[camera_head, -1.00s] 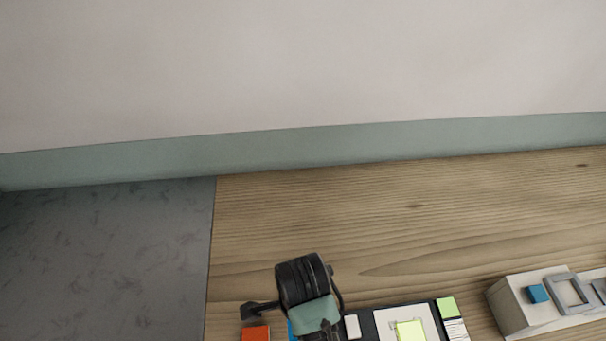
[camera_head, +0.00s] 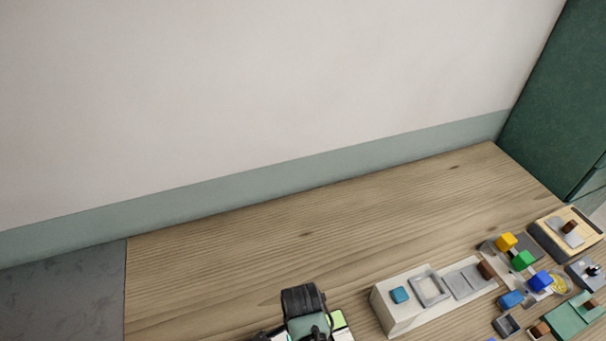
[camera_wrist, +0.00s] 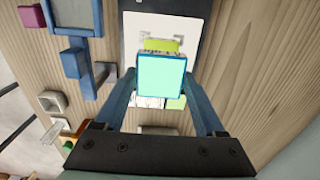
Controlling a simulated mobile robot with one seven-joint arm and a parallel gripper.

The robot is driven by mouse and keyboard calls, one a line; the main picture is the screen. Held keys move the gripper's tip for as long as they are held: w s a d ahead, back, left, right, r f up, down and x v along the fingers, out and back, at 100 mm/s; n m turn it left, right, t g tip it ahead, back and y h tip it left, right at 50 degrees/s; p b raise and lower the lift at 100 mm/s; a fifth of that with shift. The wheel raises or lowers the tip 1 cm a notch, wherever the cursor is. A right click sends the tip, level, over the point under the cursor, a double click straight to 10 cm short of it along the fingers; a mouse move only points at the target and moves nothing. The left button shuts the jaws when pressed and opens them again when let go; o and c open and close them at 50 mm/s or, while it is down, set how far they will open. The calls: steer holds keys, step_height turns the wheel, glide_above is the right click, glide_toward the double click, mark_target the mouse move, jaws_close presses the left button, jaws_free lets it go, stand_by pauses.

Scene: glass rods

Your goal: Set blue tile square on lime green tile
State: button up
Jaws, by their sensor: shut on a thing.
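My gripper (camera_wrist: 162,84) is shut on the blue tile (camera_wrist: 162,76), whose face looks pale cyan with a blue rim in the wrist view. The lime green tile (camera_wrist: 160,45) shows just past the held tile's upper edge, on a white card (camera_wrist: 135,35); the held tile hides part of it. The two look apart in the picture, but the height between them cannot be told. In the head view my gripper's upper part shows at the bottom edge; its fingers and the held tile are out of sight there.
A pale block (camera_head: 385,306) with a blue square and grey frames stands to the right. Several coloured blocks and trays crowd the far right. The wood behind is clear.

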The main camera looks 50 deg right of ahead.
steer(key=shift+w+f+b, duration=0.1)
steer(key=shift+f+b, duration=0.45)
steer(key=shift+f, duration=0.25)
steer(key=shift+f+b, duration=1.5)
steer(key=shift+f, duration=0.3)
steer(key=o, duration=1.5)
step_height(320, 180, up, 13)
steer(key=shift+r+b, duration=0.1)
steer(key=shift+b, duration=0.6)
